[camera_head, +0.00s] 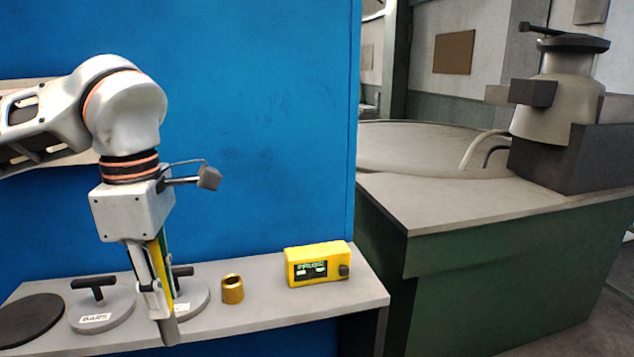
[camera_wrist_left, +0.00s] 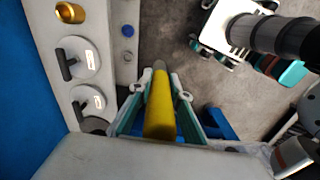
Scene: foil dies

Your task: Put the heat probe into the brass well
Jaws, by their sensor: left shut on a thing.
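The heat probe has a yellow handle (camera_wrist_left: 160,112) and a grey tip (camera_head: 168,331), and it points down, close to upright. My left gripper (camera_head: 154,302) is shut on it; the fingers also show around it in the left wrist view (camera_wrist_left: 160,93). The brass well (camera_head: 232,289) is a short golden cylinder with an open top, standing on the grey shelf (camera_head: 262,312). It also shows at the top left of the left wrist view (camera_wrist_left: 70,13). The probe is apart from the well, left of it in the head view. My right gripper is not in view.
A yellow instrument box (camera_head: 318,264) with a display stands right of the well. Two grey discs with black T-handles, one the left disc (camera_head: 102,311), and a dark round pad (camera_head: 31,320) lie to the left. A blue wall (camera_head: 270,120) rises behind the shelf.

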